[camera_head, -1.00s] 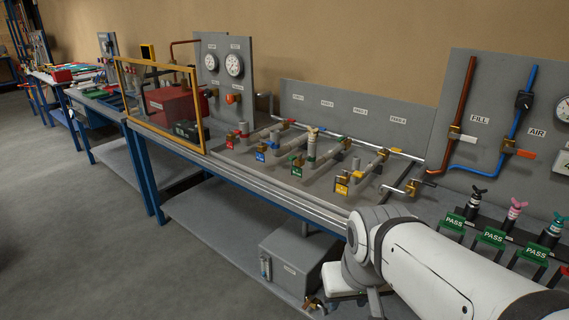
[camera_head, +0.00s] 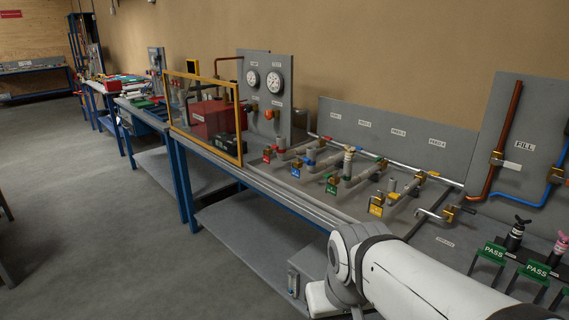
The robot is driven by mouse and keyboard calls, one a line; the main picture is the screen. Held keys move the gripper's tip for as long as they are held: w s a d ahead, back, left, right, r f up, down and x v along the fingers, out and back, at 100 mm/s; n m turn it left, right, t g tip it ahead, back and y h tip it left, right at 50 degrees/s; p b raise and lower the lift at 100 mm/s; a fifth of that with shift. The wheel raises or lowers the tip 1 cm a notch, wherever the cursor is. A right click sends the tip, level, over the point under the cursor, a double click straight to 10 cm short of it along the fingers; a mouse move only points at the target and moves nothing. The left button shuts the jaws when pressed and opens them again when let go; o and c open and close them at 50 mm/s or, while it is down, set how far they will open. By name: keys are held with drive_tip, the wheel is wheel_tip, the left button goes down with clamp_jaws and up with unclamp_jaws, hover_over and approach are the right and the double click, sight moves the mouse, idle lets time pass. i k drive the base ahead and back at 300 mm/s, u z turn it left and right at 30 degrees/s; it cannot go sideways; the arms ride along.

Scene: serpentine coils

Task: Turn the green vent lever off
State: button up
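On the grey bench several pipe branches lie side by side, with red, blue, green and yellow tags. The green tag (camera_head: 331,189) hangs at the near end of the third branch. A pale capped post (camera_head: 348,160) stands upright on the same branch. My white arm fills the lower right, in front of the bench. My gripper is not in view.
A yellow-framed clear screen (camera_head: 240,130) stands left of the branches, before a red box (camera_head: 208,118) and a gauge panel (camera_head: 268,97). To the right are a panel with copper and blue pipes (camera_head: 502,130) and green PASS tags (camera_head: 493,252). The grey floor (camera_head: 100,240) at left is clear.

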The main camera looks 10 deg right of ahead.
sight(334, 173)
drive_tip(key=u, duration=0.1)
drive_tip(key=i, duration=1.3)
drive_tip(key=z, duration=0.75)
